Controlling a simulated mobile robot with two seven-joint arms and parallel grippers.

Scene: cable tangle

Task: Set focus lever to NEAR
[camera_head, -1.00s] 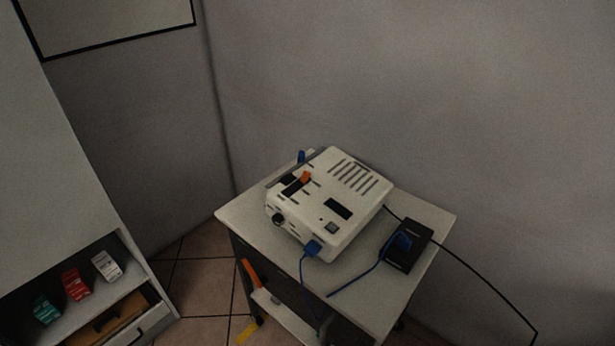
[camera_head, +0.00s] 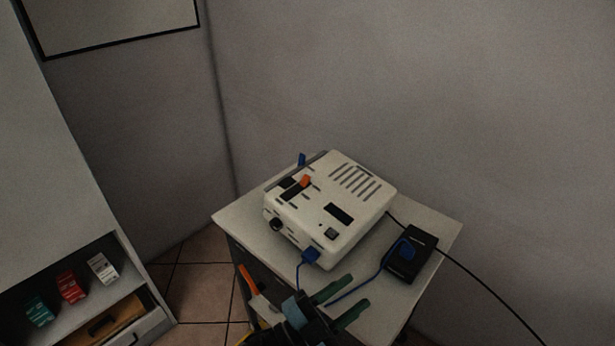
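A white projector-like box (camera_head: 325,212) sits on a small table (camera_head: 240,213). An orange lever (camera_head: 305,181) stands in a dark slot on its top, near the far left side; I cannot read any NEAR mark. My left gripper (camera_head: 351,298) shows at the bottom, in front of the box and over the table's near part. Its two green fingers are apart with nothing seen between them, and it does not touch the box or lever. My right gripper is not in view.
A blue plug and cable (camera_head: 311,256) come from the box's front. A black device (camera_head: 411,254) with a blue cable lies at the right, and a black cord (camera_head: 489,291) runs to the wall side. A shelf with small boxes (camera_head: 70,287) stands at left.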

